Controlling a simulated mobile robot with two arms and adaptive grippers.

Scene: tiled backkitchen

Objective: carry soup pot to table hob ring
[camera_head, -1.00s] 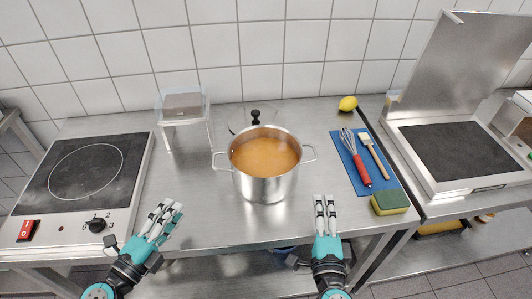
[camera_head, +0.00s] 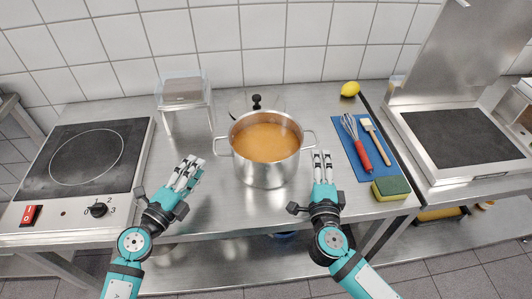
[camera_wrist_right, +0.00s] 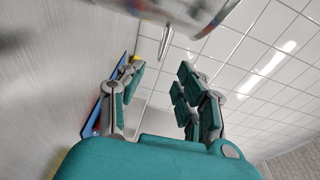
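The steel soup pot (camera_head: 265,172), filled with orange soup (camera_head: 266,143), stands upright on the steel worktop. It has a loop handle on each side. The table hob (camera_head: 85,180) is at the left, with its ring (camera_head: 87,171) bare. My left gripper (camera_head: 193,162) is open and empty, left of the pot and apart from its left handle (camera_head: 221,147). My right gripper (camera_head: 322,154) is open and empty, just below the right handle (camera_head: 310,140); contact cannot be told. In the right wrist view the pot's side (camera_wrist_right: 185,10) shows above the parted fingers (camera_wrist_right: 158,92).
At right are a blue mat (camera_head: 350,160) with whisk (camera_head: 362,148) and brush (camera_head: 376,140), a sponge (camera_head: 391,188) and a lemon (camera_head: 350,88). Worktop between hob and pot is clear.

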